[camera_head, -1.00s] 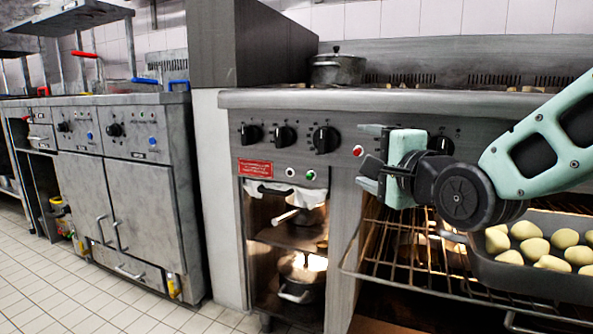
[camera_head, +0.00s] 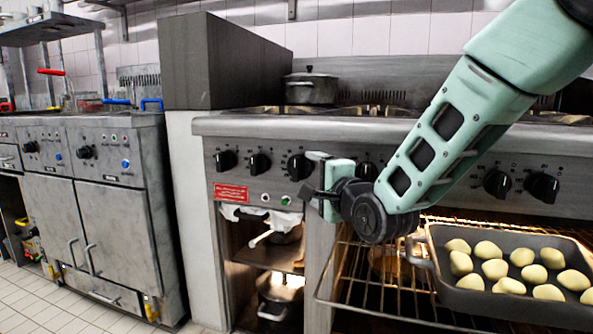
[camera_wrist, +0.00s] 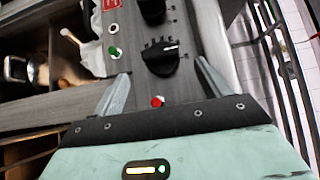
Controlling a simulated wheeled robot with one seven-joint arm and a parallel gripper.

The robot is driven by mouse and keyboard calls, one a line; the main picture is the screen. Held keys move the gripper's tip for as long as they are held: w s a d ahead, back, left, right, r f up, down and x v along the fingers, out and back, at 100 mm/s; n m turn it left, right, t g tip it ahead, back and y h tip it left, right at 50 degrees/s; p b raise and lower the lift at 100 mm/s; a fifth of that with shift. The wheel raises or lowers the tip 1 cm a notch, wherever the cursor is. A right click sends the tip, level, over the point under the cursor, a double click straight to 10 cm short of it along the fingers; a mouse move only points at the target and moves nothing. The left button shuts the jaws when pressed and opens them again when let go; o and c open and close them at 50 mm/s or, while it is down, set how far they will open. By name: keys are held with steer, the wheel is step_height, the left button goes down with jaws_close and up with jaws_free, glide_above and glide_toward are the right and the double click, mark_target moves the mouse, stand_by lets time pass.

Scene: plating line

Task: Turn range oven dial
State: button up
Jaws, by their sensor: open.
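The range's front panel has a row of black dials. One black dial (camera_head: 300,167), third from the left, is right beside my gripper (camera_head: 311,174) in the head view. In the wrist view this dial (camera_wrist: 160,58) shows between the two metal fingertips of my gripper (camera_wrist: 163,80), slightly beyond them. The fingers are spread apart and empty, one on each side of the dial. I cannot tell whether they touch it. A red button (camera_wrist: 157,101) lies between the fingers, nearer my palm. Another dial (camera_head: 366,172) is partly hidden behind my gripper.
Below the panel, an oven rack (camera_head: 345,298) sticks out with a dark tray (camera_head: 448,292) of pale round pieces. An open cabinet with pots lies to its left. A lidded pot (camera_head: 311,90) stands on the range. Fryers (camera_head: 125,215) stand at the left.

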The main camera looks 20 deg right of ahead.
mark_target(299, 170)
steer(key=w, duration=0.2)
steer(key=w+a+b, duration=0.1)
steer(key=w, duration=0.5)
steer(key=shift+w+a, duration=0.15)
steer(key=shift+w, duration=0.1)
steer(key=c, duration=1)
